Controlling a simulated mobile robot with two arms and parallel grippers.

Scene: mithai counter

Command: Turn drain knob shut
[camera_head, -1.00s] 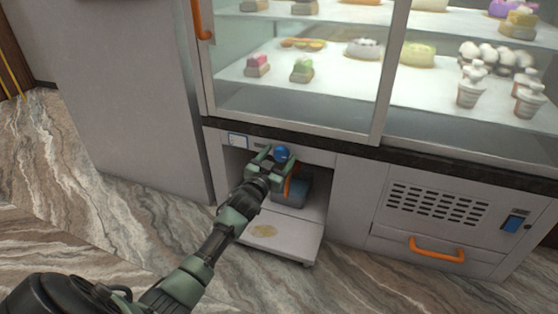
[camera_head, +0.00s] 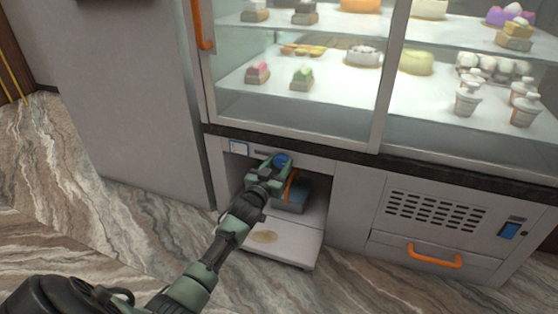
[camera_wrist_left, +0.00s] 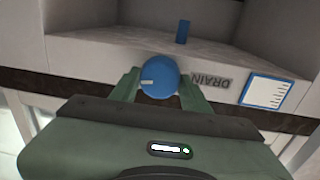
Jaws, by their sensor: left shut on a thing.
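The drain knob (camera_head: 282,160) is a round blue knob at the top of the open compartment below the display case. In the left wrist view the blue knob (camera_wrist_left: 159,76) has a pale mark on its left side, and the word DRAIN is printed beside it. My left gripper (camera_head: 272,164) is at the knob; in the left wrist view its two green fingers (camera_wrist_left: 158,88) are on either side of the knob, shut on it. The fingers hide part of the knob in the head view. My right gripper is not in view.
An open compartment holds a blue-grey container (camera_head: 291,194) with an orange handle. A lowered flap (camera_head: 285,247) with a yellowish stain lies below it. The glass display case (camera_head: 300,100) with sweets stands above. An orange-handled drawer (camera_head: 435,258) is at the right.

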